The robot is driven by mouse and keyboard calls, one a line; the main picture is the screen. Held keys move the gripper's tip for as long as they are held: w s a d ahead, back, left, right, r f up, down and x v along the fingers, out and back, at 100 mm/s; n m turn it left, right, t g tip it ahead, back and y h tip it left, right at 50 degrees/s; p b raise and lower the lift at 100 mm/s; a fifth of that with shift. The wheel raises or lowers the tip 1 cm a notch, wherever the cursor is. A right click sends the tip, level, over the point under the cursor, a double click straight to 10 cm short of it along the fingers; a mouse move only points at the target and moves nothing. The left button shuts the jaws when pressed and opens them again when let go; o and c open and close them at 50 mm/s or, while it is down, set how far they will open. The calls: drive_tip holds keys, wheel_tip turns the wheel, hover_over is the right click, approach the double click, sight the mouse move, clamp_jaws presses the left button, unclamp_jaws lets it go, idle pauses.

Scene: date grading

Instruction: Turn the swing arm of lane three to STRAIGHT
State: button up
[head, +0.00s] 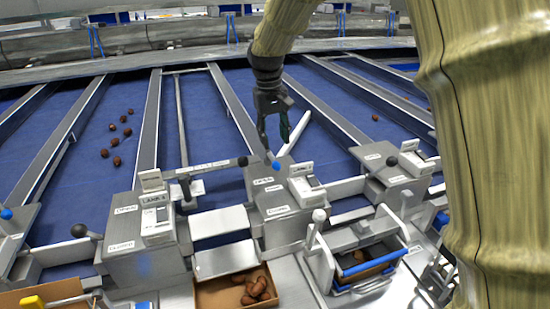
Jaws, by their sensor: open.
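My gripper (274,143) hangs fingers down above the lane hardware near the picture's middle, its two dark fingers apart and nothing visible between them. A blue knob (276,166) sits just below the fingertips, on top of a grey control box (275,190); I cannot tell whether they touch. A pale bar (294,133) lies slantwise across the lane just right of the fingers; it looks like a swing arm joined to the blue knob, but the joint is hidden. The small labels are too blurred to tell which lane is three or where STRAIGHT is marked.
Another control box (140,245) stands left, with a black-knobbed rod (243,161) nearby. Several dates (116,142) lie on the blue belt at left. A cardboard bin (205,297) holds dates in front. A blue-handled tray (365,265) and an upright lever (318,217) stand front right.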

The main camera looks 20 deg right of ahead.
sight(277, 165)
drive_tip(key=f, duration=0.2)
drive_tip(key=f+p, duration=0.1)
drive_tip(key=f, duration=0.2)
drive_tip(key=f+p, duration=0.1)
drive_tip(key=f, duration=0.2)
drive_tip(key=shift+s+d+f, duration=0.15)
drive_tip(key=shift+d, duration=0.2)
drive_tip(key=shift+f, duration=0.65)
drive_tip(key=shift+r, duration=0.1)
drive_tip(key=shift+c, duration=0.6)
clamp_jaws()
